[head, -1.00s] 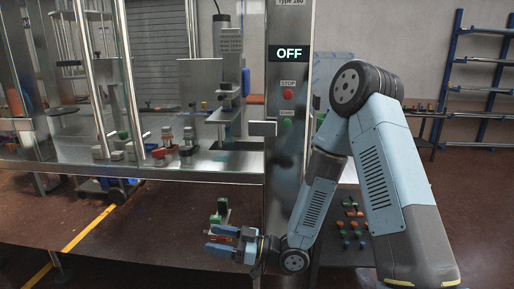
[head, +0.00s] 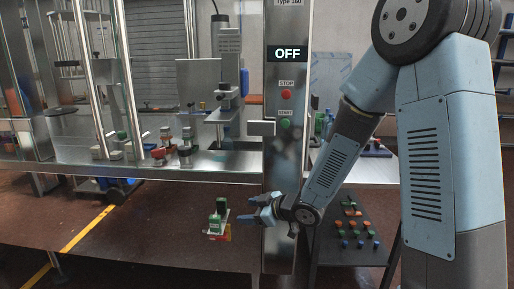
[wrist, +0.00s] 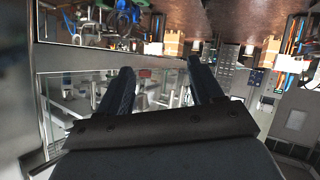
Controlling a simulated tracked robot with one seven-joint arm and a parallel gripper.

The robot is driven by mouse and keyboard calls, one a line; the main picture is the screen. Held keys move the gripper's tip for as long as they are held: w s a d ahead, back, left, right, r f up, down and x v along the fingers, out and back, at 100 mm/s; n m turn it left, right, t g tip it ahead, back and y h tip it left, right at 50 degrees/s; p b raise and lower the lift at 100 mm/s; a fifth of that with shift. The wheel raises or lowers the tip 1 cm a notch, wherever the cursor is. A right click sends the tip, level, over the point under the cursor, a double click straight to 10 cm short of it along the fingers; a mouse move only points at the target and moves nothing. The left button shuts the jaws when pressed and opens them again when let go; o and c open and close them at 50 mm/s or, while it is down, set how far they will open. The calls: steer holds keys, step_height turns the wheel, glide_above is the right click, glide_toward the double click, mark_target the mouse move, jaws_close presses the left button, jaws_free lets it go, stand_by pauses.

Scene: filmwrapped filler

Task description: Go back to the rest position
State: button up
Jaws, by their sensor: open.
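My gripper (head: 254,211) is in the lower middle of the head view, in front of the steel column. Its fingers point left and are apart, with nothing seen between them. In the wrist view my gripper (wrist: 158,80) shows two dark, spread fingers with an empty gap. My arm bends down to it from the right side of the head view. A small green and white item (head: 216,222) stands just left of the fingertips, apart from them. A red and yellow patch shows beneath it.
The steel column (head: 284,160) carries an OFF display (head: 288,54), a red stop button (head: 286,95) and a green button (head: 285,124). A steel machine table (head: 200,168) spans the left. A dark low shelf (head: 335,254) holds several coloured parts. Blue racks stand at right.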

steer(key=s+d+r+m+t+h, duration=0.1)
steer(key=s+d+r+m+h, duration=0.1)
steer(key=d+r+m+h, duration=0.45)
steer(key=s+d+r+m+t+h, duration=0.15)
steer(key=d+r+h, duration=0.4)
steer(key=d, duration=0.75)
steer(key=s+d+r+m+g, duration=0.2)
steer(key=s+d+r+m, duration=0.1)
steer(key=s, duration=0.7)
steer(key=s+d+r+m+g+y, duration=0.1)
steer(key=s+d+r+m+g, duration=0.1)
steer(key=s, duration=0.8)
step_height(320, 180, up, 3)
steer(key=shift+s+d+f+m, duration=0.15)
steer(key=shift+s+d+m, duration=0.25)
steer(key=shift+m, duration=0.5)
